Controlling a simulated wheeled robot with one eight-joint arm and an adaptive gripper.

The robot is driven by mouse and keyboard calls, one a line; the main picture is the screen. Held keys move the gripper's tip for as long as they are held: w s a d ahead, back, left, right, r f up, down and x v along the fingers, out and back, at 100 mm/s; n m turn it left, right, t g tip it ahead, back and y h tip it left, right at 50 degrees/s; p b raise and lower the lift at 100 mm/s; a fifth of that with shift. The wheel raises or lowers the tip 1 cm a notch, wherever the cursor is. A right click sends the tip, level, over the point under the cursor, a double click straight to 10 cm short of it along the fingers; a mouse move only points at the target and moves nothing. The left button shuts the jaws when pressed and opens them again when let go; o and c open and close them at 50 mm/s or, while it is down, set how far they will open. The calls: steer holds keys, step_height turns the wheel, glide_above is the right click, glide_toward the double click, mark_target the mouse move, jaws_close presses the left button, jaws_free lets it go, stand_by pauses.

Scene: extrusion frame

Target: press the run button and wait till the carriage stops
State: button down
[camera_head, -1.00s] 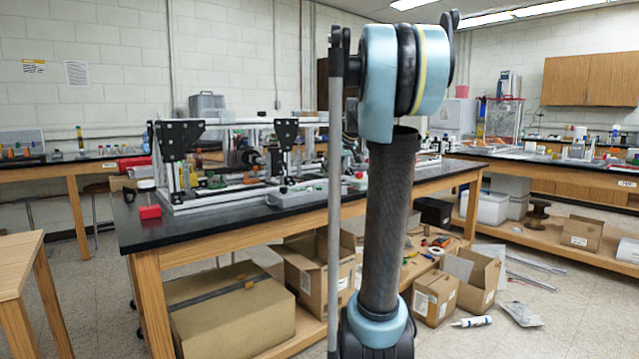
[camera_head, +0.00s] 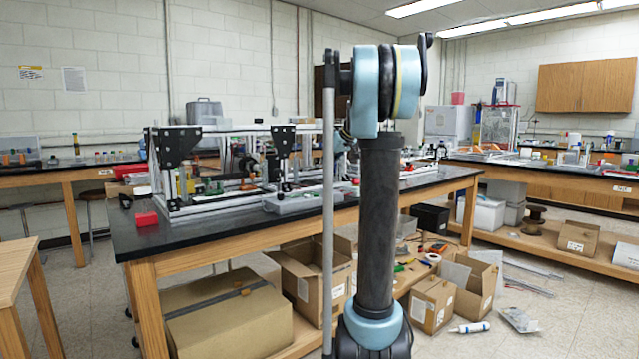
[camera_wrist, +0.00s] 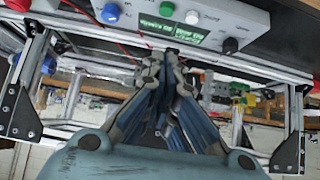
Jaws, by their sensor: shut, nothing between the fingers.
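The grey control box (camera_wrist: 215,14) lies at the top of the wrist view. It carries a blue button (camera_wrist: 110,13), a green button (camera_wrist: 167,9), a white button (camera_wrist: 192,16), a black knob (camera_wrist: 231,45) and green displays. Its labels are too small to read. My gripper (camera_wrist: 172,54) is shut and empty, its tips just below the box's edge in the picture; contact cannot be told. The extrusion frame (camera_head: 232,205) stands on the black bench, with dark plates (camera_head: 283,140) on its upper rail. Which part is the carriage is unclear. My gripper is hidden in the head view.
A red block (camera_head: 146,218) sits at the bench's (camera_head: 200,238) left end. Cardboard boxes (camera_head: 230,312) lie on the shelf beneath and on the floor. A wooden table (camera_head: 20,255) stands at the left. The frame's rails and uprights surround my gripper in the wrist view.

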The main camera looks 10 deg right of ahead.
glide_above(317, 195)
step_height(317, 195, down, 7)
steer(key=shift+w+r, duration=0.1)
steer(key=shift+r, duration=0.1)
step_height(317, 195, down, 3)
steer(key=shift+w+f, duration=0.1)
steer(key=shift+w, duration=0.05)
steer(key=shift+f, duration=0.55)
